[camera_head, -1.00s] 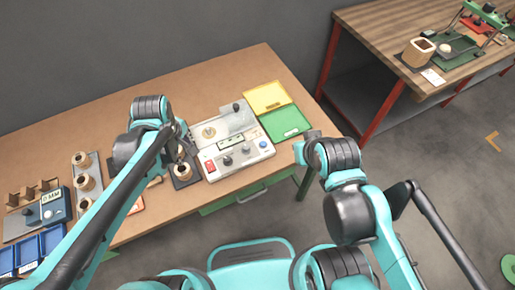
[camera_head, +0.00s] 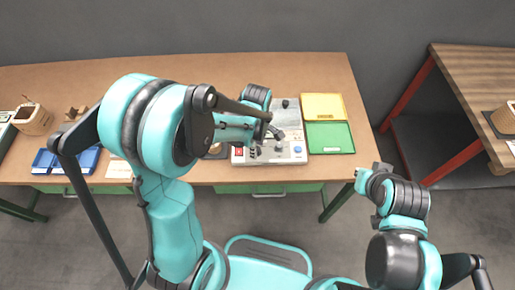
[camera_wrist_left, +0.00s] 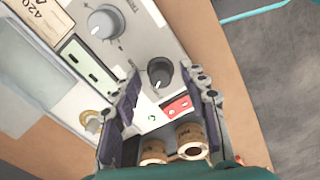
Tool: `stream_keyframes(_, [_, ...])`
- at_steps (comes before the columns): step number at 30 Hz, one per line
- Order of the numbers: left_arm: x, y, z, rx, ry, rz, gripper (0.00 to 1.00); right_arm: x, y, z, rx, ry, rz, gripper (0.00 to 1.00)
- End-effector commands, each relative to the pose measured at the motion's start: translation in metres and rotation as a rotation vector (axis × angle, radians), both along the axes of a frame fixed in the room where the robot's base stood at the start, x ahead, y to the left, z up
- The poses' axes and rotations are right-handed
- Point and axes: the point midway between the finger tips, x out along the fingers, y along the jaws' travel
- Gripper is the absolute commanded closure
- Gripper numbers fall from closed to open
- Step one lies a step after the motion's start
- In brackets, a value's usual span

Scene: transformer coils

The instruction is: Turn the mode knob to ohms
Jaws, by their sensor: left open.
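The tester (camera_head: 270,160) is a pale panel on the workbench, partly behind my left gripper in the head view. In the left wrist view, a dark round knob (camera_wrist_left: 160,72), apparently the mode knob, stands between my open left fingers with space on both sides. Its white mark points toward the picture's bottom. I cannot read its position labels. A grey knob (camera_wrist_left: 105,22) marked TRIM sits to its upper left. My left gripper (camera_head: 262,145) is over the panel, empty. My right gripper (camera_head: 367,181) hangs off the bench's front right; its jaws are unclear.
A red switch (camera_wrist_left: 178,107) is close below the dark knob. Wound coils (camera_wrist_left: 190,140) stand beside the panel, near my left fingers. A yellow tray (camera_head: 323,106) and a green tray (camera_head: 329,138) lie right of the tester. Blue bins (camera_head: 85,160) are at the left.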

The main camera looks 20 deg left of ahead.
Motion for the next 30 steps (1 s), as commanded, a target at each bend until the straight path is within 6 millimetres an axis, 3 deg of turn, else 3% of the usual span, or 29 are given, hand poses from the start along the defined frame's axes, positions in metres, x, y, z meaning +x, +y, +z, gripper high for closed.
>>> stream_keyframes(9, [-0.0002, 0.0001, -0.0038, 0.000, 0.000, 0.000, 0.56, 0.0001, 0.0000, -0.0010, 0.000, 0.000, 0.000, 1.00])
stream_keyframes(14, [-0.0002, 0.0001, -0.0037, 0.000, 0.000, -0.001, 0.96, 0.0001, 0.0000, -0.0010, 0.000, 0.000, 0.000, 1.00])
stream_keyframes(15, [-0.0002, 0.0001, -0.0037, 0.000, 0.000, -0.001, 1.00, 0.0001, 0.0000, -0.0010, 0.000, 0.000, 0.000, 1.00])
stream_keyframes(30, [-0.0001, 0.0001, -0.0041, 0.000, 0.000, -0.094, 1.00, 0.0001, 0.0000, -0.0030, 0.000, 0.000, 0.000, 1.00])
